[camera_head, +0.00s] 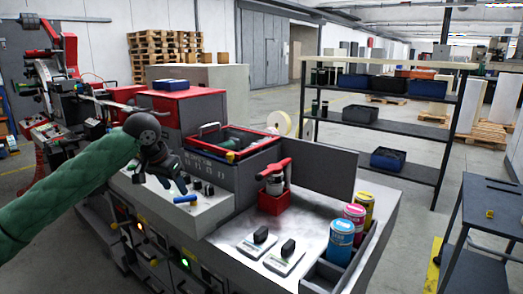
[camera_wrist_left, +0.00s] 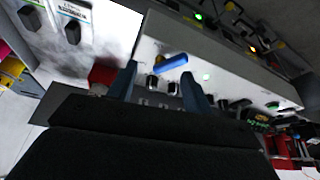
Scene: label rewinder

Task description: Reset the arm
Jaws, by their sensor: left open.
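My left arm (camera_head: 70,190) in its green sleeve reaches in from the left of the head view. Its gripper (camera_head: 178,182) hangs over the light grey control ledge of the machine. In the left wrist view the two dark blue fingers (camera_wrist_left: 160,90) stand apart with nothing held between them. A small blue handle (camera_head: 185,199) lies on the ledge just below the gripper; it also shows beyond the fingers in the left wrist view (camera_wrist_left: 172,62). I cannot tell how far the fingertips are from the ledge. My right gripper is in neither view.
The machine carries black knobs (camera_head: 208,189), an open red-rimmed bin (camera_head: 240,140) and a red clamp (camera_head: 274,190). Paint cans (camera_head: 340,241) stand at the right edge. A shelf with bins (camera_head: 375,113) is behind. A dark table (camera_head: 495,205) stands at right.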

